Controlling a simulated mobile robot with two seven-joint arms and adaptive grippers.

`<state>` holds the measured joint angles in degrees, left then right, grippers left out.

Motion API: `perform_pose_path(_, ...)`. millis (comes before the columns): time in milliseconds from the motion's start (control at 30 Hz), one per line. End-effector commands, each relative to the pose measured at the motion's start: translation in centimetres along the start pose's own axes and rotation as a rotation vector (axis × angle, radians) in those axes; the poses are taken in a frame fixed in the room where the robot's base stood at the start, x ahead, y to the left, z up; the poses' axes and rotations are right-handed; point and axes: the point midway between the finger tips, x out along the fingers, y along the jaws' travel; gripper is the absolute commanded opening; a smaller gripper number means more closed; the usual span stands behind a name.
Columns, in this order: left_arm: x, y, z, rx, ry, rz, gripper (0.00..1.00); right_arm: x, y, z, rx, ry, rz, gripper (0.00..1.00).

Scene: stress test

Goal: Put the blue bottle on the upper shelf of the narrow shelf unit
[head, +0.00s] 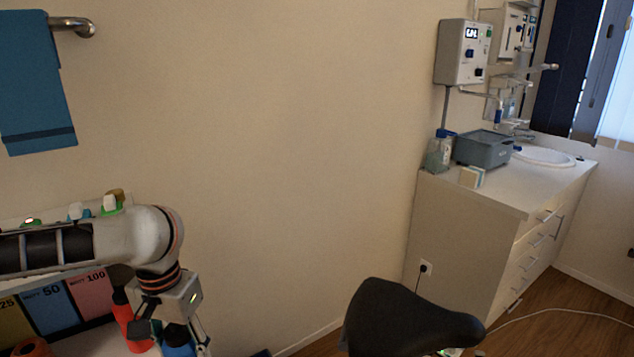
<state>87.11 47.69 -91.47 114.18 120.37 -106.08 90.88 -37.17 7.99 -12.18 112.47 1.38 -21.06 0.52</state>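My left gripper (174,328) points down at the lower left, with its fingers on either side of a blue object (178,347), likely the blue bottle's top. The lower part of this object is cut off by the picture's bottom edge. I cannot tell whether the fingers press on it. A red bottle (131,322) stands just left of the gripper. The narrow shelf unit cannot be made out for sure; my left arm covers much of the furniture at the left. My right gripper is not in view.
Coloured labelled panels (50,303) and an orange item (34,347) are at the lower left. A blue towel (36,85) hangs above. A black seat-like shape (405,322) stands at the bottom centre-right. A sink cabinet (462,237) with a grey bin (483,149) is at the right.

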Motion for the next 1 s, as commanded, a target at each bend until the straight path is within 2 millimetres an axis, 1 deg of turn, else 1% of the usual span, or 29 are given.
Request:
perform_pose_path(100,-0.6,-0.2,0.2,-0.097,0.003,0.0,0.07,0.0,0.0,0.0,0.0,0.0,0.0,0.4)
perform_pose_path(200,-0.8,-0.3,0.3,-0.144,0.003,0.001,0.07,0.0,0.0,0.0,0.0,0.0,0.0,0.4)
perform_pose_path(433,-1.0,-0.4,0.3,-0.166,0.005,-0.001,0.07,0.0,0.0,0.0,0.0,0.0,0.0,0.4)
perform_pose_path(567,-0.6,-0.3,0.4,-0.164,0.002,0.001,0.07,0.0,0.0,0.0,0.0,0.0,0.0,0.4)
perform_pose_path(667,0.7,-0.3,0.6,-0.163,-0.002,0.001,0.07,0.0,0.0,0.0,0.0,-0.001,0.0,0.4)
perform_pose_path(767,3.2,-0.2,1.1,-0.162,-0.007,0.002,0.07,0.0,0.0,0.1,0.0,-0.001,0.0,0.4)
perform_pose_path(900,7.5,0.0,2.0,-0.161,-0.008,0.002,0.07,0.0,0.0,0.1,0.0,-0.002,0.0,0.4)
perform_pose_path(967,9.2,0.1,2.5,-0.162,-0.007,0.003,0.07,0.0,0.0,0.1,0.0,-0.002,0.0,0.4)
perform_pose_path(1000,10.2,0.1,2.9,-0.162,-0.007,0.003,0.07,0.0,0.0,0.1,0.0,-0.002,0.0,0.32)
